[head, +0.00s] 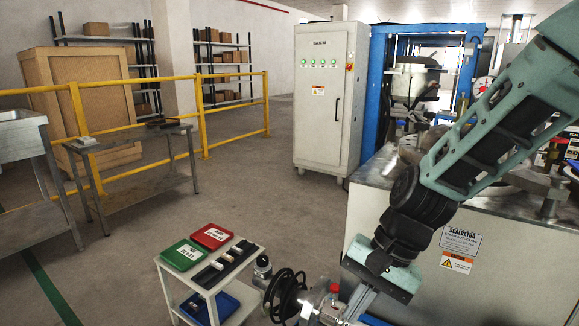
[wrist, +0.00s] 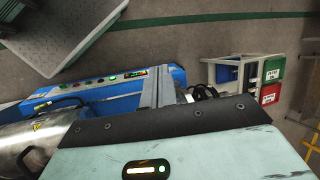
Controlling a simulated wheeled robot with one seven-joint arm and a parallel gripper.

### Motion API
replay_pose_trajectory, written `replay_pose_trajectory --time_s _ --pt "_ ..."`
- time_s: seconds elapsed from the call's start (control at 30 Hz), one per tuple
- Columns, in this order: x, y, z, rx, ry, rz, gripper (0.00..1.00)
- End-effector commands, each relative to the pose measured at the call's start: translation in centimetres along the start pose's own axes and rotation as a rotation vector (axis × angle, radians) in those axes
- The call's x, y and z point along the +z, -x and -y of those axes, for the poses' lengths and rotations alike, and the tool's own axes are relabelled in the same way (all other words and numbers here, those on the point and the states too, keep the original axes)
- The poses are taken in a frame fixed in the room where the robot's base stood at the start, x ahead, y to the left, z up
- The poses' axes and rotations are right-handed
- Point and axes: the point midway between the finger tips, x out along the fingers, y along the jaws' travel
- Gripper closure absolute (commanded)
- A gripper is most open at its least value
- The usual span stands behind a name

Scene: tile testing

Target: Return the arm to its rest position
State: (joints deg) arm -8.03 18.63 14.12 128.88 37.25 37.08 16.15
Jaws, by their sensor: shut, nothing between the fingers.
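My arm (head: 480,145) comes in from the upper right of the head view and slants down to the left. My gripper (head: 358,303) points down near the bottom edge, in front of the grey machine base, its fingers together and empty. In the wrist view my gripper's metal fingers (wrist: 160,88) reach past the dark edge of the hand, above a blue machine panel (wrist: 85,92) with buttons. The fingertips are partly hidden or blend with the metal parts behind them.
A small white cart (head: 205,290) with a green tray (head: 182,255), a red tray (head: 212,236) and a black tile rack (head: 228,262) stands left of my gripper. The grey machine base (head: 420,240) is close behind it. Open floor (head: 250,190) lies beyond the cart.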

Motion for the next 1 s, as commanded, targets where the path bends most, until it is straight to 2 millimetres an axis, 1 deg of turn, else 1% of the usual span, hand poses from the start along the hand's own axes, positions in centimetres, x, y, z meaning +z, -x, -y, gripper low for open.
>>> replay_pose_trajectory --time_s 0.03,0.1,0.2,0.33,0.5,0.53,0.57,0.77,0.83,0.97,1.0 --pt "2.9 0.5 -0.6 0.051 0.155 -0.013 1.0" --pt "5.8 0.8 -1.8 0.119 0.352 -0.028 1.0" --pt "8.8 1.4 -3.6 0.205 0.586 -0.047 1.0" --pt "11.4 2.0 -5.8 0.303 0.84 -0.07 1.0" --pt "13.6 2.9 -8.6 0.425 1.132 -0.101 1.0" --pt "13.8 4.0 -8.1 0.422 1.124 -0.098 1.0" --pt "13.9 4.7 -7.8 0.42 1.117 -0.097 1.0" --pt "15.0 8.1 -6.5 0.417 1.11 -0.096 1.0" --pt "15.5 9.5 -6.0 0.417 1.108 -0.096 1.0" --pt "16.6 12.9 -4.8 0.416 1.106 -0.096 1.0" --pt "17.0 14.1 -4.3 0.416 1.106 -0.096 1.0"
